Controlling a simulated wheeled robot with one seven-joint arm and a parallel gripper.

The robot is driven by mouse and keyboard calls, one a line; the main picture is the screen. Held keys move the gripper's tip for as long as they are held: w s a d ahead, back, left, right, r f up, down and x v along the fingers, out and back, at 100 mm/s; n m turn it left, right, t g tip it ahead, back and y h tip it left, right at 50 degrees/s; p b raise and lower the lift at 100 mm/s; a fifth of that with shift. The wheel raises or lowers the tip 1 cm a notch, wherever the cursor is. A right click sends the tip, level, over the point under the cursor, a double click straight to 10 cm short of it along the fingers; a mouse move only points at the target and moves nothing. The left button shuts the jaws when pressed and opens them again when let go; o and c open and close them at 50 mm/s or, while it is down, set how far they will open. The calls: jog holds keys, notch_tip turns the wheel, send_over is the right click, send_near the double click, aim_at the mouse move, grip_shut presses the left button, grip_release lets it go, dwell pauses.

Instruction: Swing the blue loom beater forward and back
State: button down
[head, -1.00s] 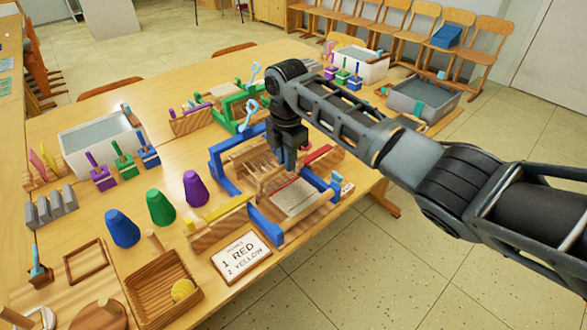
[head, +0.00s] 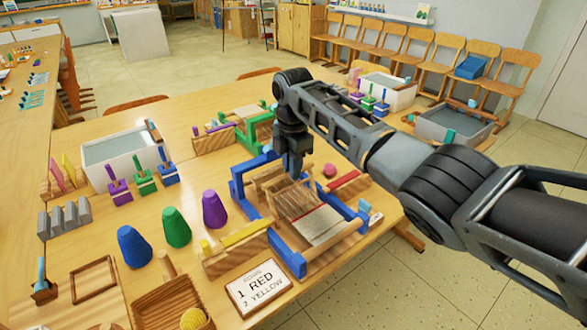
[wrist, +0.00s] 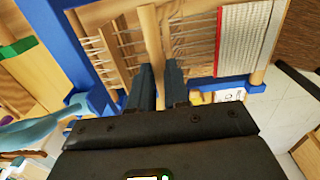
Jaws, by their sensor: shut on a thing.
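The blue loom (head: 297,262) stands on the wooden table, with a blue frame, stretched threads and a white woven strip with a red edge at its near right end. Its wooden beater (wrist: 152,38) crosses the threads in the wrist view. My gripper (head: 293,172) points down over the loom's far half in the head view. In the wrist view, my gripper (wrist: 160,85) has its two fingers closed on either side of the beater's wooden bar. My fingers and wrist hide part of the bar. The woven strip (wrist: 245,40) lies apart, right of the bar.
A green loom (head: 258,130) stands just behind. Blue, green and purple cones (head: 213,210) stand left. A pink ball (head: 329,170) lies right of my gripper.

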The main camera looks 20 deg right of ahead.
jog(key=shift+w, duration=0.1)
jog(key=c, duration=1.1)
grip_release()
jog(key=shift+r, duration=0.1)
notch_tip(320, 180, up, 8)
jog(key=shift+f, duration=0.15)
